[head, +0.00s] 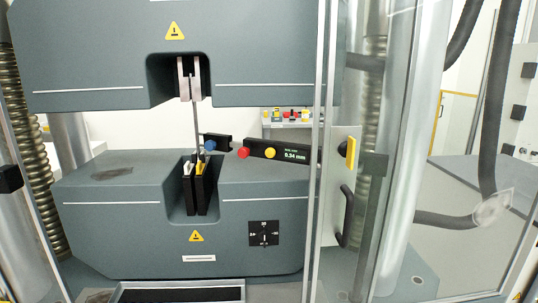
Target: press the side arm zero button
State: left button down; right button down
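The side arm (258,146) is a dark bar reaching left from the machine's right side, in the middle of the head view. A red round button (243,152) is at its left end. A yellow round button (270,153) sits between that and a lit display (294,155), which appears to read 0.34 mm. I cannot read which button is labelled zero. A thin specimen (195,115) stands upright between the upper jaws (189,78) and lower jaws (200,190). Neither of my grippers shows in this view.
A clear guard with metal frame edges (323,130) stands at the right, with a black handle (346,215). A smaller blue-black unit (216,142) sits near the specimen. The lower crosshead (110,215) carries a black control pad (264,234). A dark tray (180,293) lies in front.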

aim_at(270, 152)
jog(key=k, duration=1.3)
jog(key=z, duration=0.65)
jog(key=i, duration=0.65)
jog(key=z, duration=0.5)
jog(key=i, duration=0.85)
jog(key=u, duration=0.75)
jog(key=i, duration=0.5)
jog(key=u, duration=0.55)
